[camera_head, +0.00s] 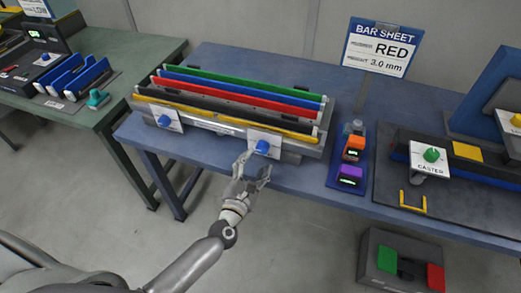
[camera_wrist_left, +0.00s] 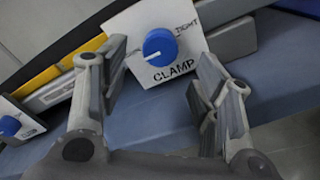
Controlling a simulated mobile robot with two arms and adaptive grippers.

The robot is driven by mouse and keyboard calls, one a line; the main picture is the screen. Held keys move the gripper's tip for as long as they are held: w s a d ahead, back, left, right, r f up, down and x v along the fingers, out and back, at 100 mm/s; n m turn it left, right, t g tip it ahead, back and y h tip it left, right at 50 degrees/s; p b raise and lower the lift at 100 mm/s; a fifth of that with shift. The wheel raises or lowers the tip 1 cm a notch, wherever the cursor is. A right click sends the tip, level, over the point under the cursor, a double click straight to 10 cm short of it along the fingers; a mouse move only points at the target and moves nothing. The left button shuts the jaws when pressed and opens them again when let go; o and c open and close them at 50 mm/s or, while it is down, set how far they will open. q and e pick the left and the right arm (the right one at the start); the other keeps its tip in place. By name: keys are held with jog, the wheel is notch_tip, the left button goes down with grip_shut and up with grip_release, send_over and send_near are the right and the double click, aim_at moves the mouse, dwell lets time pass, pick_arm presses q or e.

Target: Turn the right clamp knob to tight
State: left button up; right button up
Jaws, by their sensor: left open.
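The right clamp knob (camera_head: 262,147) is blue, on a white plate (camera_head: 276,140) at the front right of the bar rack. In the left wrist view the knob (camera_wrist_left: 160,47) has a white pointer toward the lower left, away from the word TIGHT at the plate's upper right. The word CLAMP is below it. My left gripper (camera_head: 252,168) is open just in front of the plate. In the left wrist view its fingers (camera_wrist_left: 160,85) stand apart on either side below the knob, with nothing between them. My right gripper is not in view.
The left clamp knob (camera_head: 164,121) is blue on its own plate. The rack (camera_head: 222,126) holds green, blue, red, black and yellow bars. A sign (camera_head: 378,48) reads RED, 3.0 mm. A blue tray (camera_head: 346,170) with orange and purple devices and a caster fixture (camera_head: 430,160) stand to the right.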

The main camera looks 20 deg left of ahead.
aim_at(261, 151)
pick_arm(q)
jog(key=w, duration=0.5)
jog(key=shift+w+d, duration=0.15)
jog(key=shift+w, duration=0.25)
jog(key=c, duration=1)
jog(key=shift+c, duration=0.2)
